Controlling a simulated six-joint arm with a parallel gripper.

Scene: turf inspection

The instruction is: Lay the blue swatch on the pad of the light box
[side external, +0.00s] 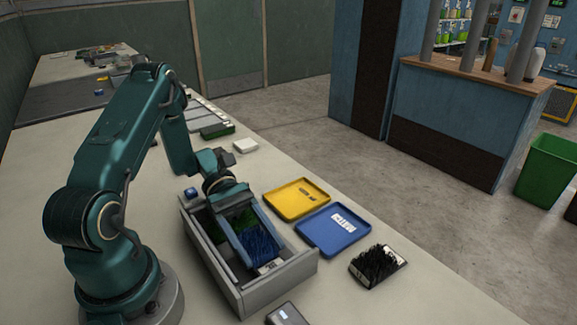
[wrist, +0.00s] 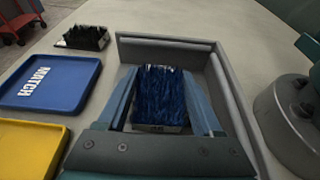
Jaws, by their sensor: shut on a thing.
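The blue swatch (side external: 257,243), a tuft of blue pile on a pale base with a label, is between the fingers of my gripper (side external: 252,238). In the wrist view the swatch (wrist: 160,92) sits between both fingers of my gripper (wrist: 160,104), which are shut on its sides. A grey open-topped box (side external: 291,272), apparently the light box, surrounds the swatch; its wall also shows in the wrist view (wrist: 236,103). A green swatch (side external: 241,218) lies inside the box, partly behind my gripper. The pad is hidden, and I cannot tell whether the blue swatch touches the floor.
A yellow tray (side external: 297,211) and a blue tray (side external: 315,240) marked MATCH lie right of the box. A small grey device (side external: 287,315) is at the front. A green-topped piece (side external: 217,131) lies further back.

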